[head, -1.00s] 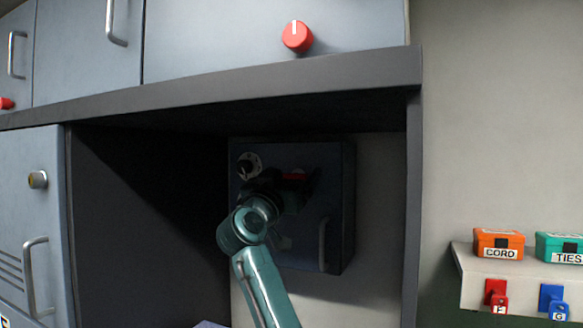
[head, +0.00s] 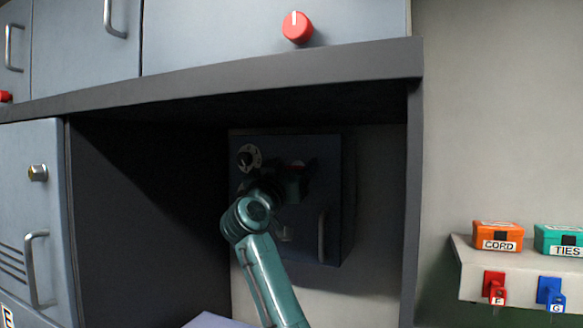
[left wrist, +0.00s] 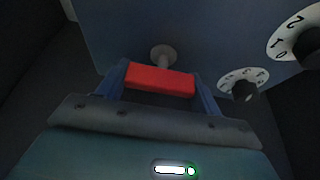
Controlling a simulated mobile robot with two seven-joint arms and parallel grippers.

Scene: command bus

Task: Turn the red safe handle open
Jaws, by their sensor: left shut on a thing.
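The dark blue safe (head: 335,215) is mounted inside the shadowed recess, and its door is closed. The red safe handle (left wrist: 160,80) shows clearly in the left wrist view, on a round grey hub (left wrist: 163,54). In the head view only a little of the handle (head: 296,165) shows, dim and mostly behind my gripper. My left gripper (left wrist: 160,88) is shut on the red handle, with a blue finger at each end of the bar. My right gripper is in neither view.
A numbered dial (head: 249,157) is at the safe's upper left, and a grey vertical pull bar (head: 322,236) is at its right. The recess's dark side wall (head: 140,220) and top edge (head: 300,82) close in around my arm. A shelf (head: 510,275) with boxes stands right.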

